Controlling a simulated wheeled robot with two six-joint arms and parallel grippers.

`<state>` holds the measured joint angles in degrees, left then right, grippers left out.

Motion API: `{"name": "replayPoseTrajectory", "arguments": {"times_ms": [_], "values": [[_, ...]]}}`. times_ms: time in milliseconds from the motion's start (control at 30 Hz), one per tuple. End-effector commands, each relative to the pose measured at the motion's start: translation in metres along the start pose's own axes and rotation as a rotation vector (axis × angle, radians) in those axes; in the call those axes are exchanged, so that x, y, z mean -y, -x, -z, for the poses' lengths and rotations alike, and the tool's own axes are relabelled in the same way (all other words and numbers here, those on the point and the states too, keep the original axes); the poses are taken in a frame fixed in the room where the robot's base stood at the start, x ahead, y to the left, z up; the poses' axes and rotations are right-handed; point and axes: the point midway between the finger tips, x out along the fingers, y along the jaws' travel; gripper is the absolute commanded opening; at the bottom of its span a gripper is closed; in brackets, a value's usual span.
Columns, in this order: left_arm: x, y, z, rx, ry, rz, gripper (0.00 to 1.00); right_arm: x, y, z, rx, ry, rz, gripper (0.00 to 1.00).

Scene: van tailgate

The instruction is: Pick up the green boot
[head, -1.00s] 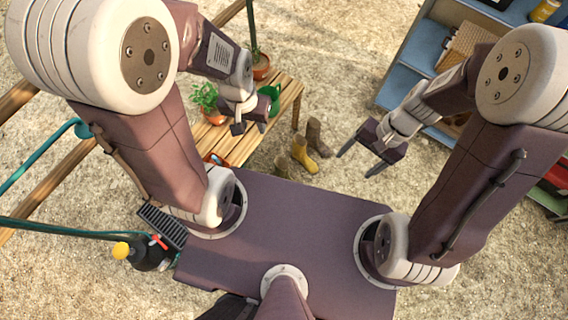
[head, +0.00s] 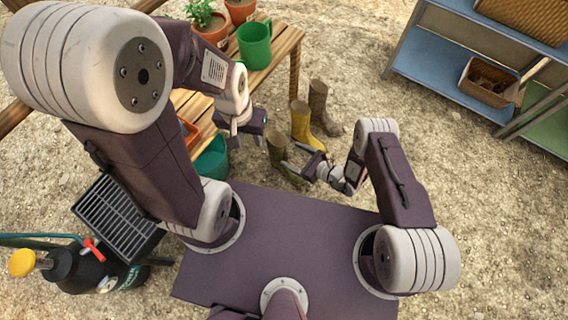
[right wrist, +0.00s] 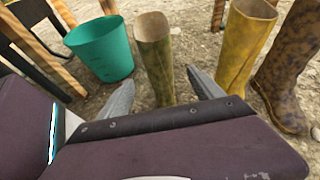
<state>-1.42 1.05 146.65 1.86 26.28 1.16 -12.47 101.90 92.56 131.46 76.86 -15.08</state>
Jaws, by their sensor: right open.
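The green boot (head: 277,150) is olive, stands upright on the gravel and is the nearest of three boots. It also shows in the right wrist view (right wrist: 155,55), between and beyond the fingertips. My right gripper (head: 290,157) is open and empty, its fingers pointing at the boot's shaft; the fingers (right wrist: 160,80) frame its lower part in the wrist view. I cannot tell whether they touch it. Part of the boot's foot is hidden behind the gripper. My left gripper (head: 242,125) hangs near the bench, and its finger opening is unclear.
A yellow boot (head: 302,125) and a brown boot (head: 320,110) stand close beside the green one. A teal bucket (head: 212,158) is on its other side. A wooden bench (head: 284,45) holds a green mug (head: 254,45) and plant pots. Open gravel lies to the right.

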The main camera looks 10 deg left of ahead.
Motion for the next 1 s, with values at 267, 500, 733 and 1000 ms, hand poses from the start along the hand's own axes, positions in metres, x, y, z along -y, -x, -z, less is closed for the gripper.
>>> {"name": "replayPoseTrajectory", "arguments": {"times_ms": [267, 500, 733, 1000], "values": [[0.001, -0.024, -0.003, 0.001, 0.000, 0.000, 0.36, -0.001, -0.031, 0.001, 0.000, 0.000, -0.003, 0.76], [0.001, -0.061, -0.007, 0.001, 0.000, 0.000, 0.36, -0.002, -0.064, 0.012, 0.001, 0.003, -0.005, 0.76], [0.001, -0.069, -0.008, 0.001, 0.000, 0.000, 0.36, -0.001, -0.083, 0.004, 0.000, 0.000, -0.004, 0.76], [0.001, -0.067, -0.007, 0.001, 0.000, 0.000, 0.36, -0.001, -0.082, 0.004, -0.001, -0.001, -0.003, 0.45]]}}
